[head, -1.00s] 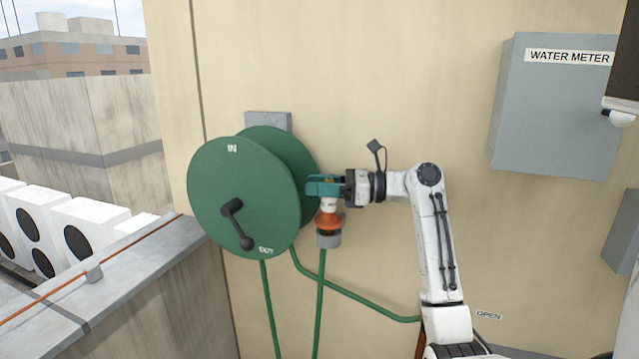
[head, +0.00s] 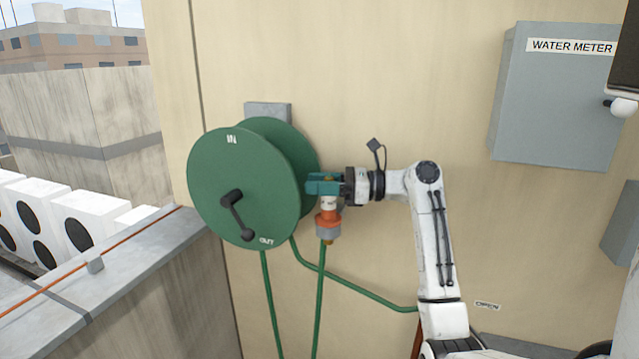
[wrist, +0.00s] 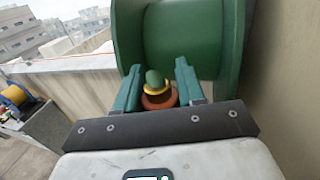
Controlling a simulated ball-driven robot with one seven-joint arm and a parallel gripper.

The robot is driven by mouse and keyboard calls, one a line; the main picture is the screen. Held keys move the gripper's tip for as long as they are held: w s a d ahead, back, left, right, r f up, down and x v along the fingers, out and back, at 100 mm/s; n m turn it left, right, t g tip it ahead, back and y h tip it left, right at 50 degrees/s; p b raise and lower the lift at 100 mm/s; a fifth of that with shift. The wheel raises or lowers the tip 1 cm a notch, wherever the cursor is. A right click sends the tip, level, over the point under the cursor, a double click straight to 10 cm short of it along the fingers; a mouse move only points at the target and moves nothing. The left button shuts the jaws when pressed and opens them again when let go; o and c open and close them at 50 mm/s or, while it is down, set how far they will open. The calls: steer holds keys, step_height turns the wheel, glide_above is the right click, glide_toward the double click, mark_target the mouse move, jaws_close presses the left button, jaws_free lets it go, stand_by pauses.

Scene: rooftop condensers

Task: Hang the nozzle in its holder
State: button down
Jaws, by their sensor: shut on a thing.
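The nozzle (head: 328,217) has an orange body with a pale collar and hangs upright below my gripper (head: 322,184). My gripper's teal fingers are shut on its upper part. A grey ring, which looks like the holder (head: 328,231), surrounds the nozzle's lower part, and an orange tip shows beneath it. In the wrist view, the nozzle (wrist: 159,101) shows an orange-brown rim, a yellow band and a green rounded top between the fingers of my gripper (wrist: 158,85). The holder is hidden there. Whether the nozzle rests on the ring cannot be told.
A green hose reel (head: 243,188) with a crank stands close left of my gripper, on the beige wall (head: 400,90). Green hose (head: 320,290) hangs below. A grey water meter box (head: 555,105) is at the right. A low parapet (head: 150,270) runs at the left.

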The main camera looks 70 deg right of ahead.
steer(key=c, duration=0.6)
jaws_free()
